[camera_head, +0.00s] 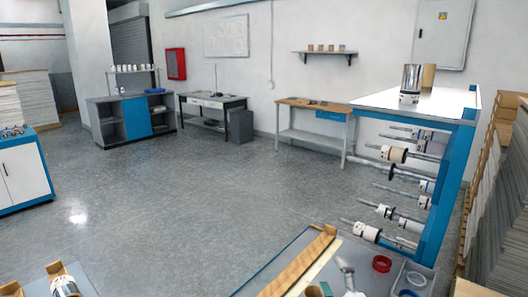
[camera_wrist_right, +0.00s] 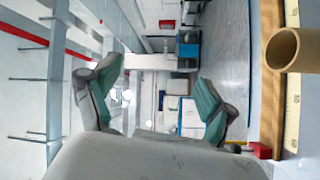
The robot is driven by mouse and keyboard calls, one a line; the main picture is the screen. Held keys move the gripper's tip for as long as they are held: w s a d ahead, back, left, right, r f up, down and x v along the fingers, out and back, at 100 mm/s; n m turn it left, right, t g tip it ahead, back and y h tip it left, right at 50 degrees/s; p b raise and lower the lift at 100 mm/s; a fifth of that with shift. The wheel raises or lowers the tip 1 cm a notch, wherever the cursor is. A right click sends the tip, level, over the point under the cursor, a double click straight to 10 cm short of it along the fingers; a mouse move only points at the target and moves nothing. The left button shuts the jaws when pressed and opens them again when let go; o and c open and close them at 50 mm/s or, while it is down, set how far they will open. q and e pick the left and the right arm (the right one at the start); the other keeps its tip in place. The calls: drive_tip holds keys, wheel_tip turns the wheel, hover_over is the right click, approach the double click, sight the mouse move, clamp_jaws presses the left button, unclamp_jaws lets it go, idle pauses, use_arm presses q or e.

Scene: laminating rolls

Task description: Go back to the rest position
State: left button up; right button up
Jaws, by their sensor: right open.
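My right gripper (camera_head: 337,278) shows at the bottom of the head view, partly cut off by the frame edge, above the near worktable (camera_head: 262,272). In the right wrist view my right gripper (camera_wrist_right: 162,92) has its two teal-padded fingers spread apart, with nothing between them. A brown cardboard tube (camera_wrist_right: 284,50) stands to the right of the fingers in that view, apart from them. My left gripper is in neither view.
A blue-framed rack (camera_head: 449,190) with rolls on rods stands at right, a silver roll (camera_head: 411,80) on top. Grey floor (camera_head: 200,200) is open beyond.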

drive_tip(key=s+d+f+m+g+h, duration=0.4)
drive_tip(key=s+d+f+m+h, duration=0.25)
drive_tip(key=s+m, duration=0.3)
drive_tip(key=s+a+f+m+g+y, duration=0.1)
drive_tip(key=s+f+m+g, duration=0.2)
drive_tip(key=s, duration=0.6)
drive_tip(key=s+a+f+m+g, duration=0.1)
drive_tip(key=s+f+g, duration=0.25)
drive_tip(key=s, duration=0.45)
drive_tip(key=s+a+f+m+g+y, duration=0.1)
drive_tip(key=s+f+m+g, duration=0.1)
drive_tip(key=s+g, duration=0.5)
wheel_tip(320, 180, down, 30)
drive_tip(key=s+t+b, duration=0.1)
drive_tip(key=s+b, duration=0.2)
drive_tip(key=b, duration=0.2)
drive_tip(key=s+d+f+b, duration=0.1)
drive_tip(key=s+f+b, duration=0.1)
drive_tip(key=s+f, duration=0.6)
drive_tip(key=s+d+f+g+b, duration=0.1)
drive_tip(key=s+d+f+b, duration=0.1)
drive_tip(key=s+f, duration=0.6)
wheel_tip(320, 180, down, 6)
drive_tip(key=shift+f+n+b, duration=0.1)
drive_tip(key=shift+n+b, duration=0.25)
drive_tip(key=shift+b, duration=0.2)
drive_tip(key=shift+s, duration=0.35)
drive_tip(key=shift+c, duration=0.4)
